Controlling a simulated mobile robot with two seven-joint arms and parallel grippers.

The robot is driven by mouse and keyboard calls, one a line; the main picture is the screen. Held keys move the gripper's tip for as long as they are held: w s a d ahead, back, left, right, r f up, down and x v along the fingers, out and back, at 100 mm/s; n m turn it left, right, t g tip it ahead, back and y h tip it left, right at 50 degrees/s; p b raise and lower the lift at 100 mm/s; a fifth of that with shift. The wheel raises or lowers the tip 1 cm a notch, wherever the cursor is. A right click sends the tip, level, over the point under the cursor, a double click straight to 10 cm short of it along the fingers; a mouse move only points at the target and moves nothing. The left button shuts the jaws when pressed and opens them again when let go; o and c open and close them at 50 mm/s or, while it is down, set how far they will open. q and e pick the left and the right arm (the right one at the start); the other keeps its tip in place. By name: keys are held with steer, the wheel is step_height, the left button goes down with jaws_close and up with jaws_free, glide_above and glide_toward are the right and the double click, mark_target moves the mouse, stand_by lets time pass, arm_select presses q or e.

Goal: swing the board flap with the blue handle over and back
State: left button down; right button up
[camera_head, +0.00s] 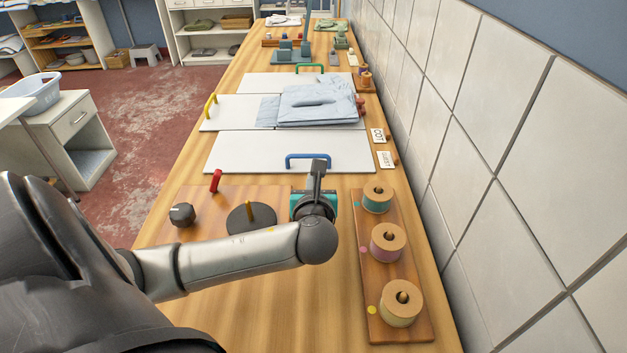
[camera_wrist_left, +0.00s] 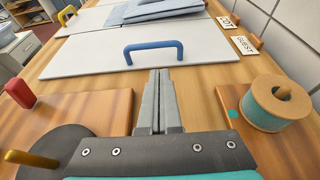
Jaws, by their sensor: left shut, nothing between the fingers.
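The white board flap (camera_head: 250,150) nearest me lies flat on the wooden bench, with its blue handle (camera_head: 308,157) standing up near its right end. In the left wrist view the blue handle (camera_wrist_left: 153,50) is just beyond my fingertips. My left gripper (camera_head: 318,165) is shut and empty, with its fingers pointing toward the handle; in the left wrist view its fingers (camera_wrist_left: 159,82) are pressed together. From the head view I cannot tell whether the fingertips touch the handle; the wrist view shows a small gap. My right gripper is in neither view.
Beyond the flap, folded blue cloth (camera_head: 320,103) lies on more white boards with a yellow handle (camera_head: 210,105) and a green handle (camera_head: 310,68). A rack of tape-like spools (camera_head: 388,242) stands at right near the tiled wall. A red lever (camera_head: 216,181) and black knob (camera_head: 182,214) are at left.

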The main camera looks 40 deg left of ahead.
arm_select(q)
steer(key=b+x, duration=0.1)
steer(key=x, duration=0.5)
steer(key=shift+f+b, duration=0.1)
steer(key=shift+b, duration=0.25)
steer(key=shift+x, duration=0.85)
